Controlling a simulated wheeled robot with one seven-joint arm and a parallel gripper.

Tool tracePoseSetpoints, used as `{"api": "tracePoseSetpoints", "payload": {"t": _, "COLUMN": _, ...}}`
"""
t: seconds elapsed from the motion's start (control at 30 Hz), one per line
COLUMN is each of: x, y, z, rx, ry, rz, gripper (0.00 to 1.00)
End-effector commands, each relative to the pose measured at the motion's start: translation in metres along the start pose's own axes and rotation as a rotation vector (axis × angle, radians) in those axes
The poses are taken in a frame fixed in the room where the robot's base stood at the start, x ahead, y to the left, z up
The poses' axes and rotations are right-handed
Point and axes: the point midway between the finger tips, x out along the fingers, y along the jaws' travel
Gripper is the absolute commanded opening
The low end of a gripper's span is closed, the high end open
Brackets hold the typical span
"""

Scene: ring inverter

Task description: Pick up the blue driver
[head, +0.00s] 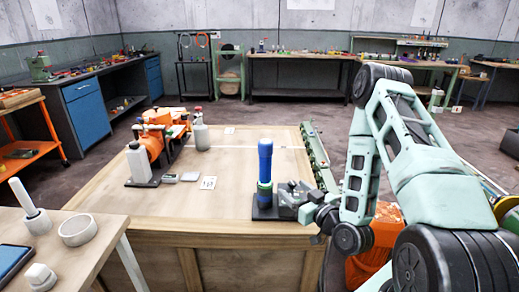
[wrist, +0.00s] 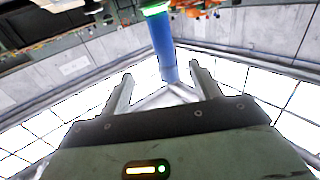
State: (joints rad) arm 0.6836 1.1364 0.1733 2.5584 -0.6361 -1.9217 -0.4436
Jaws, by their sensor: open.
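The blue driver (head: 265,160) stands upright on a dark base plate (head: 264,212) near the front right of the wooden workbench, with a green ring around its lower part. My gripper (head: 291,196) is low, just right of the driver. In the wrist view, turned over, the driver (wrist: 163,40) runs down from the top, its blue end showing in the gap between the two fingers of my gripper (wrist: 161,72). The fingers are apart and hold nothing. I cannot tell whether the driver is between them in depth or just beyond.
The wooden workbench (head: 228,205) also holds a white bottle (head: 138,163), a grey bottle (head: 201,134), an orange machine (head: 155,138) and small grey boxes to the left. A green rail (head: 316,158) lies along its right edge. A side table (head: 75,250) stands at front left.

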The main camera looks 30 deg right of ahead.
Motion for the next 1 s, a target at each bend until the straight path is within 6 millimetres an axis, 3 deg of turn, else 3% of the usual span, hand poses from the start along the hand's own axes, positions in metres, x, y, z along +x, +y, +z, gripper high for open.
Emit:
{"api": "tracePoseSetpoints", "payload": {"t": 0.57, "x": 0.012, "y": 0.002, "z": 0.007, "rx": -0.002, "ry": -0.017, "rz": 0.002, "gripper": 0.63}}
{"api": "tracePoseSetpoints", "payload": {"t": 0.83, "x": 0.024, "y": 0.001, "z": -0.004, "rx": -0.001, "ry": 0.018, "rz": 0.006, "gripper": 0.63}}
{"api": "tracePoseSetpoints", "payload": {"t": 1.0, "x": 0.042, "y": 0.002, "z": 0.002, "rx": -0.004, "ry": 0.016, "rz": 0.004, "gripper": 0.63}}
